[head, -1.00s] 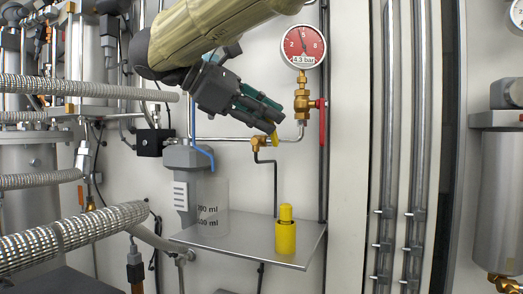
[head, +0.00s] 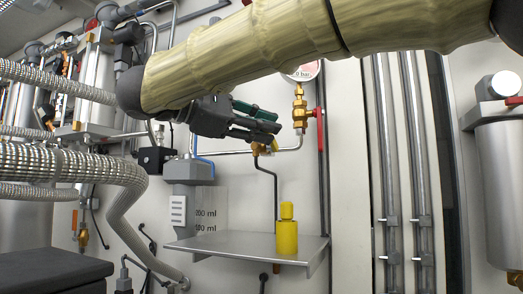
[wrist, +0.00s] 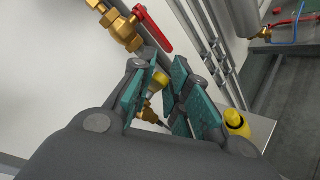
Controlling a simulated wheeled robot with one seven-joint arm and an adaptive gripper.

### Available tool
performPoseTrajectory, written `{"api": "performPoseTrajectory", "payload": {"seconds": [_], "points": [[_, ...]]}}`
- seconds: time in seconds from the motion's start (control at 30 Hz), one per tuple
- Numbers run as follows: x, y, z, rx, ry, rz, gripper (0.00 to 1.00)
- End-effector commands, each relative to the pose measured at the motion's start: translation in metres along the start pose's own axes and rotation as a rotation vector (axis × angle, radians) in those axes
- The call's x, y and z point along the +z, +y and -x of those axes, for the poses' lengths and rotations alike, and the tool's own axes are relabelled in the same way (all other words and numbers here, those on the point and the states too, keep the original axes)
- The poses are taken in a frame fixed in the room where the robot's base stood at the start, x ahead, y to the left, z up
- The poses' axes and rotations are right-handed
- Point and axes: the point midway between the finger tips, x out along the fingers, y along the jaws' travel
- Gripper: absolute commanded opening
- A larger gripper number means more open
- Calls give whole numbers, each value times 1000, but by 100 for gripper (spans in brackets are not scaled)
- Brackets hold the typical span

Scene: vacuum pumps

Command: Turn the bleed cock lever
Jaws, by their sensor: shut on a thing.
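The bleed cock (head: 258,149) is a small brass fitting on the thin pipe, left of and below a larger brass valve. Its yellow lever (head: 275,146) shows just under my fingertips. In the wrist view the yellow lever (wrist: 159,80) sits between the green-padded fingers, with the brass cock (wrist: 148,109) behind it. My gripper (head: 271,134) comes in from the left, nearly level, and is shut on the lever. The fingers hide part of the lever, so its exact angle is hard to tell.
The brass valve with a red lever (head: 320,115) stands close right of my fingertips. A pressure gauge (head: 305,73) is mostly hidden by my arm. Ribbed hoses (head: 60,165) run at left.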

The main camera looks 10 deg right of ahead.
Motion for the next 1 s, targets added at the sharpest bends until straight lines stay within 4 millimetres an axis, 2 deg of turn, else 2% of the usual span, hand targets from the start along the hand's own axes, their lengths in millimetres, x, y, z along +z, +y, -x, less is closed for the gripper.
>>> {"api": "performPoseTrajectory", "payload": {"seconds": [0.03,0.07,0.17,0.57,1.0], "points": [[-6,-9,-1,10,-6,-8,0],[-2,-2,0,8,-5,-6,23],[-1,-2,0,7,-5,-5,40],[-1,-2,1,8,-5,-6,40],[-1,-2,13,8,-4,-6,40]]}}
